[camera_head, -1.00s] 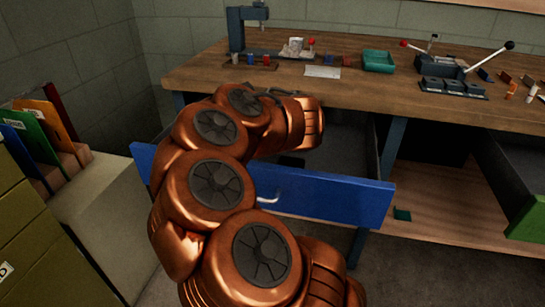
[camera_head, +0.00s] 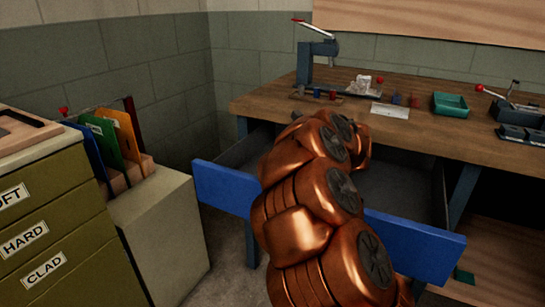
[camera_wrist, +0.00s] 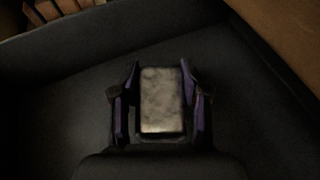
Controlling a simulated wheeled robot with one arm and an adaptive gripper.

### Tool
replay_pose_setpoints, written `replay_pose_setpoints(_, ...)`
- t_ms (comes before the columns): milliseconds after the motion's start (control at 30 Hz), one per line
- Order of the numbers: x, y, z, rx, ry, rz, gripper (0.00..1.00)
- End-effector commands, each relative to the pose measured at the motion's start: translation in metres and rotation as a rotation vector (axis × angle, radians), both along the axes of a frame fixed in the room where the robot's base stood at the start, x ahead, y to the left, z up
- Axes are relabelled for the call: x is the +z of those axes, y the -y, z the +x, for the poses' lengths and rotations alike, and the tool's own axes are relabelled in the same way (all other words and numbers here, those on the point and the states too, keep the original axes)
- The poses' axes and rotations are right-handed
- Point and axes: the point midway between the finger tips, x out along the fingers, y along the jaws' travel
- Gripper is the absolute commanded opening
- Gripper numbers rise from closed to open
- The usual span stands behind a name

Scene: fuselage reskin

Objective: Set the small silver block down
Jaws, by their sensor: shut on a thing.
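The small silver block (camera_wrist: 161,100) shows in the wrist view between the two fingers of my gripper (camera_wrist: 161,95). The gripper is shut on it, with a purple-edged finger along each side. Behind the block is the dark grey inside of the open drawer; I cannot tell whether the block touches its floor. In the head view my copper arm reaches over the blue drawer front (camera_head: 225,188). The gripper and the block are hidden behind the arm there.
The workbench (camera_head: 420,127) holds a press (camera_head: 317,65), a white paper (camera_head: 390,111) and a green tray (camera_head: 450,104). At left are a light cabinet (camera_head: 165,230), upright coloured folders (camera_head: 105,140) and an olive drawer unit (camera_head: 45,230).

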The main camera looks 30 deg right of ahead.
Motion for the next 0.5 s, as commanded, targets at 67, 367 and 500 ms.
replay_pose_setpoints(67, -0.002, 0.001, 0.013, 0.002, 0.002, 0.001, 0.0)
replay_pose_setpoints(367, -0.004, 0.003, 0.044, 0.0, 0.001, 0.0, 0.0)
replay_pose_setpoints(500, -0.007, 0.004, 0.046, 0.0, 0.001, 0.0, 0.0)
